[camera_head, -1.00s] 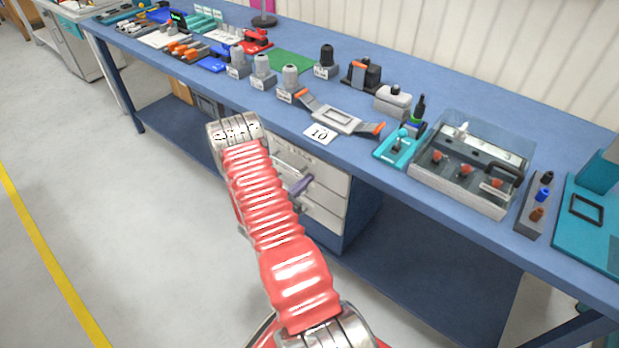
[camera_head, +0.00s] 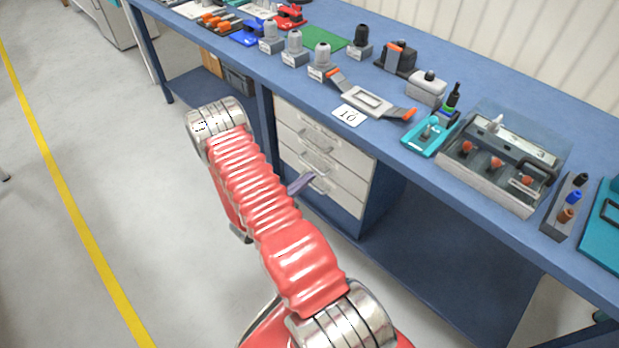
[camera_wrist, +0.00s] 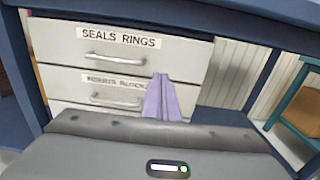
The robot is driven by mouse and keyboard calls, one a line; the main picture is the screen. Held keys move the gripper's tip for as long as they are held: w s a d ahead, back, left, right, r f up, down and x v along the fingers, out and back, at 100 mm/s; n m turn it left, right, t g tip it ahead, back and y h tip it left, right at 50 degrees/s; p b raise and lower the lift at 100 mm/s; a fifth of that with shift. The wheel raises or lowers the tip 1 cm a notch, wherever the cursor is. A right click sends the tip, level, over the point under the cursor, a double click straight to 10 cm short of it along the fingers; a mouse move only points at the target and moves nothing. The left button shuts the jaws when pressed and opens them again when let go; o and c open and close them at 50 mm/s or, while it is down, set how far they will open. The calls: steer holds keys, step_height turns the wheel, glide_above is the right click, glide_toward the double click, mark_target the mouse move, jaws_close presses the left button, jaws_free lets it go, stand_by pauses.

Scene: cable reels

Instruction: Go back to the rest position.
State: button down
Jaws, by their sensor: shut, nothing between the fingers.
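My gripper (camera_head: 300,184) shows as pale purple fingers beyond my red arm in the head view. In the wrist view the purple fingers (camera_wrist: 162,98) are together, with nothing between them. They are in front of a white drawer unit (camera_head: 345,185) under the blue bench. The drawer unit fills much of the wrist view (camera_wrist: 205,75), with its drawers closed. The top label there reads "SEALS RINGS"; the lower label is partly hard to read. I cannot tell the exact gap between fingertips and drawers.
The blue bench (camera_head: 480,95) carries grey fittings, a card marked 10 (camera_head: 348,115), a teal fixture (camera_head: 430,134), a clear-lidded grey box (camera_head: 480,185) and a block with coloured plugs (camera_head: 566,205). Open grey floor with a yellow line (camera_head: 75,215) lies to the left.

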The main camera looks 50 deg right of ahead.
steer(key=shift+d+f, duration=0.1)
stand_by(0.4)
steer(key=s+a+f+m+g+y, duration=0.2)
steer(key=s+m+g, duration=0.15)
steer(key=s, duration=0.35)
steer(key=s+a+r+m+g+y, duration=0.4)
steer(key=s+a+r+m+y, duration=0.1)
steer(key=a, duration=0.1)
steer(key=w+a+r+m+t+y, duration=0.3)
steer(key=a+r+m+t+y, duration=0.5)
steer(key=a+r, duration=1.2)
steer(key=s+a+r+t+y, duration=0.2)
steer(key=a+r+t, duration=0.4)
steer(key=r, duration=0.8)
steer(key=a+m+y, duration=0.1)
steer(key=a, duration=0.1)
steer(key=shift+a, duration=0.3)
